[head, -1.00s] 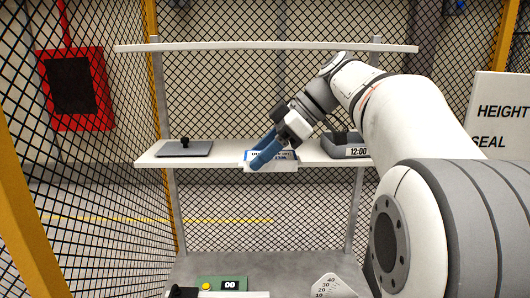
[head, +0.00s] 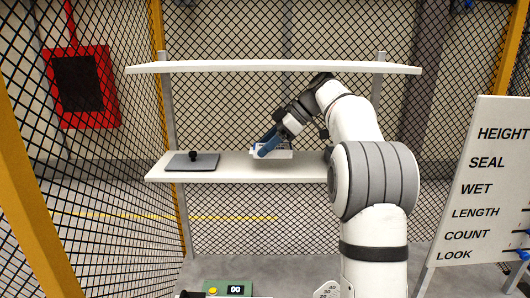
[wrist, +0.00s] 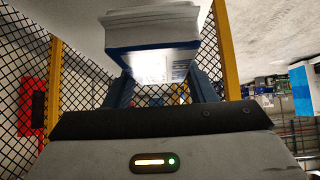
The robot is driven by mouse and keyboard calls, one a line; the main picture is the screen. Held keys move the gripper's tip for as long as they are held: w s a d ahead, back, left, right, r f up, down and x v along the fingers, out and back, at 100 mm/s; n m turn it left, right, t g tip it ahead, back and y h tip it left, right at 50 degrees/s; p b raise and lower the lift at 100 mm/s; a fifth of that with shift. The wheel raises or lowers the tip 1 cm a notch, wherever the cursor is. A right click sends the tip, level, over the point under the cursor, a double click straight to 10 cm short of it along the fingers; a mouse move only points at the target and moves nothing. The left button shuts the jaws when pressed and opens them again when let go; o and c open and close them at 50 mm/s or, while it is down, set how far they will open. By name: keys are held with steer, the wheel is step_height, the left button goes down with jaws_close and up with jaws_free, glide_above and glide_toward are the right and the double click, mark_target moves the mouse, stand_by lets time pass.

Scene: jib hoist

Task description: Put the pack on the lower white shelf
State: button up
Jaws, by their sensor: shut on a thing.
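The pack (head: 273,154) is a white block with a blue band; it fills the top middle of the wrist view (wrist: 155,22). My gripper (head: 262,147) has blue fingers and is shut on the pack, one finger on each side in the wrist view (wrist: 160,88). In the head view the pack shows over the lower white shelf (head: 235,172), near the middle of its length. I cannot tell whether its underside touches the shelf. The right end of this shelf is hidden by my arm.
A dark flat plate with a black knob (head: 192,161) lies on the lower shelf's left. The upper white shelf (head: 275,68) runs above. A green panel (head: 228,288) stands below. A lettered board (head: 480,190) is at right. Shelf space between plate and pack is clear.

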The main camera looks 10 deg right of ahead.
mark_target(269, 153)
steer(key=shift+w+f, duration=0.2)
steer(key=shift+f, duration=1.6)
steer(key=shift+f, duration=0.15)
steer(key=o, duration=1.1)
steer(key=shift+c, duration=0.2)
steer(key=shift+r+p, duration=0.25)
steer(key=shift+p, duration=0.1)
steer(key=shift+d+r, duration=0.2)
steer(key=shift+d, duration=0.15)
steer(key=b+v, duration=0.1)
steer(key=v, duration=0.2)
steer(key=shift+d+r, duration=0.2)
steer(key=shift+d, duration=0.05)
steer(key=s+d, duration=0.1)
steer(key=d, duration=0.7)
steer(key=s+d+b, duration=0.1)
steer(key=d, duration=0.3)
steer(key=shift+s+r, duration=0.25)
steer(key=shift+s, duration=0.1)
